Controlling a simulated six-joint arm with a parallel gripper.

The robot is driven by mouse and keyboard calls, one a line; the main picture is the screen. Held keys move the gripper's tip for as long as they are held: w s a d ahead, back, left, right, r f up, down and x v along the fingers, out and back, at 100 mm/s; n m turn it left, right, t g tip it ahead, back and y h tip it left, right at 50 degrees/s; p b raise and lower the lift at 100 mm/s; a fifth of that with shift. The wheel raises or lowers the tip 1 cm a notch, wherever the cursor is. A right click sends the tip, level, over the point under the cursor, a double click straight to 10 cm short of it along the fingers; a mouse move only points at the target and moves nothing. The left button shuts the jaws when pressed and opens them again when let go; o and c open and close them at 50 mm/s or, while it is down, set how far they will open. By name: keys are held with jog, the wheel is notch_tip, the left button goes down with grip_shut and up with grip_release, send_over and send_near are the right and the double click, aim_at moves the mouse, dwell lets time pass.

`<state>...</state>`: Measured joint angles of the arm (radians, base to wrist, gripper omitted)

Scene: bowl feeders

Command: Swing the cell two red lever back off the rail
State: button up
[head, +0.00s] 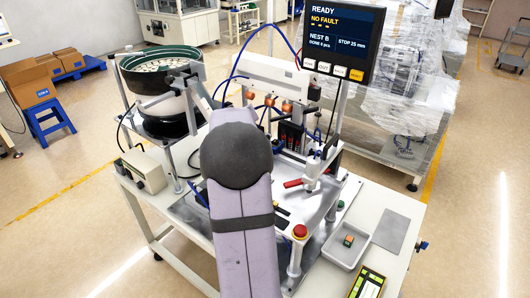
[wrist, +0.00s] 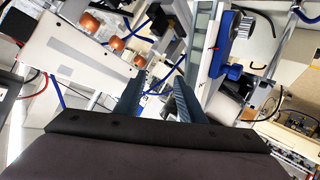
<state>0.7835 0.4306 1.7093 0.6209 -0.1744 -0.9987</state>
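One red lever (head: 293,183) shows in the head view, on a white toggle clamp (head: 313,170) at the right of the machine plate. It lies roughly level and points left toward my arm. I cannot read a cell number on it. In the head view my own arm hides my gripper. In the wrist view my gripper (wrist: 157,92) shows two blue-grey fingers standing apart with nothing between them. The red lever cannot be made out clearly in the wrist view, and the rail cannot be told apart for sure.
A bowl feeder (head: 160,75) stands at the back left. A display (head: 337,42) reads READY, NO FAULT, above the plate. A red stop button (head: 300,231) and a grey tray (head: 347,245) with a small block lie at front right. Blue hoses arch over the middle.

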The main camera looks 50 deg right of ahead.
notch_tip(320, 180, down, 2)
jog(key=s+d+b, duration=0.1)
jog(key=d, duration=0.1)
jog(key=n+g+y+b, duration=0.2)
jog(key=n+g+y, duration=0.4)
jog(key=n+g, duration=0.75)
send_near(288, 183)
jog(key=s+n+t, duration=0.2)
jog(key=n+t, duration=0.1)
jog(key=shift+s+d+r+g, duration=0.15)
jog(key=shift+r+g, duration=0.1)
jog(key=shift+r, duration=0.1)
jog(key=shift+f+y, duration=0.1)
jog(key=shift+y, duration=0.2)
jog(key=shift+p+x, duration=0.9)
jog(key=shift+x, duration=2.65)
